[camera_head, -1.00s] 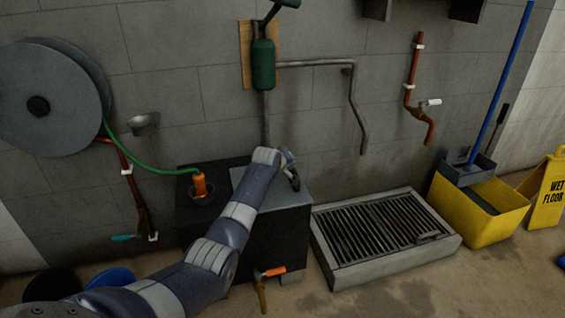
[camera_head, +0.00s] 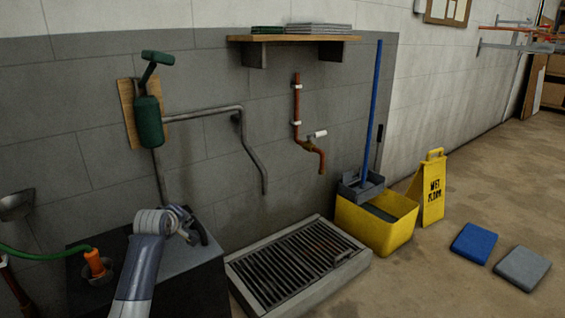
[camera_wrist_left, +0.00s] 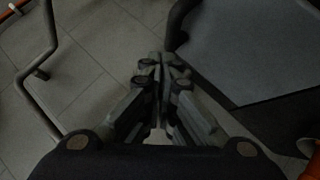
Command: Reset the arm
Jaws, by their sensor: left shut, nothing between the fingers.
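My left arm (camera_head: 140,272) comes up from the bottom of the head view, and its left gripper (camera_head: 196,232) is over the top of the black box (camera_head: 205,262) by the wall. In the left wrist view the gripper's fingers (camera_wrist_left: 161,72) are together with nothing between them. The box's grey top (camera_wrist_left: 250,50) shows to the right in that view, and a bent metal pipe (camera_wrist_left: 48,50) shows to the left. My right gripper is not in either view.
An orange nozzle (camera_head: 95,264) on a green hose stands in the box's top. A floor grate (camera_head: 232,268) lies right of the box. A yellow mop bucket (camera_head: 372,234) and a wet floor sign (camera_head: 432,190) stand beyond. Blue (camera_head: 474,243) and grey (camera_head: 522,268) pads lie on open floor.

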